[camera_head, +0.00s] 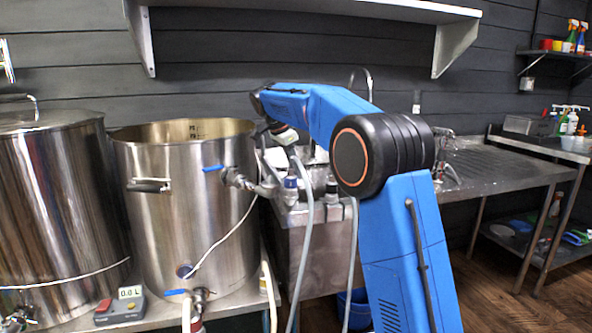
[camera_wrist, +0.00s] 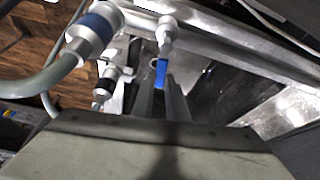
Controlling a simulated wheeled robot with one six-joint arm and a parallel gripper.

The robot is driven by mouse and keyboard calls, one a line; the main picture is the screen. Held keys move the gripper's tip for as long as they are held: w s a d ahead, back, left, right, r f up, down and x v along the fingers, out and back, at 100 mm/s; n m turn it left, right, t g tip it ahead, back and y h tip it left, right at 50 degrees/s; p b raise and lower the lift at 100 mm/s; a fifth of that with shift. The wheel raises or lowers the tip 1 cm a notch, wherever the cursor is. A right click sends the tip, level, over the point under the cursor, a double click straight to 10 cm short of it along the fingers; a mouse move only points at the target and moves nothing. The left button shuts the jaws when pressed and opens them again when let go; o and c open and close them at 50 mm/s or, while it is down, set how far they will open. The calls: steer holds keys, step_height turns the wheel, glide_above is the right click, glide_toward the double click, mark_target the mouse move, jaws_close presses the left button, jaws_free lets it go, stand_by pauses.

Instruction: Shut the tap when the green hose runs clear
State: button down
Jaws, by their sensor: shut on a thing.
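My gripper (camera_wrist: 162,92) is shut on the blue lever handle (camera_wrist: 161,70) of a metal tap (camera_wrist: 166,32) in the wrist view. In the head view my wrist reaches down beside the steel pot, and the fingertips are hidden there. A grey-green hose (camera_wrist: 68,78) with a blue-banded fitting (camera_wrist: 92,30) runs at the left of the wrist view. In the head view a pale grey-green hose (camera_head: 302,255) hangs from a blue-collared fitting (camera_head: 291,187), and another hose (camera_head: 351,265) hangs to its right. I cannot see what liquid runs in either hose.
An open steel pot (camera_head: 165,215) has a blue-levered valve (camera_head: 235,178) beside the fittings. A lidded vessel (camera_head: 55,200) stands at left. A meter (camera_head: 122,305) reads 0.0 L.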

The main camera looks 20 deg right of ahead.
steer(key=shift+s, duration=0.1)
stand_by(0.5)
steer(key=c, duration=1.7)
jaws_free()
steer(key=shift+c, duration=0.2)
steer(key=shift+r, duration=0.1)
steer(key=v, duration=1.1)
steer(key=shift+a+r, duration=0.15)
steer(key=shift+r, duration=0.25)
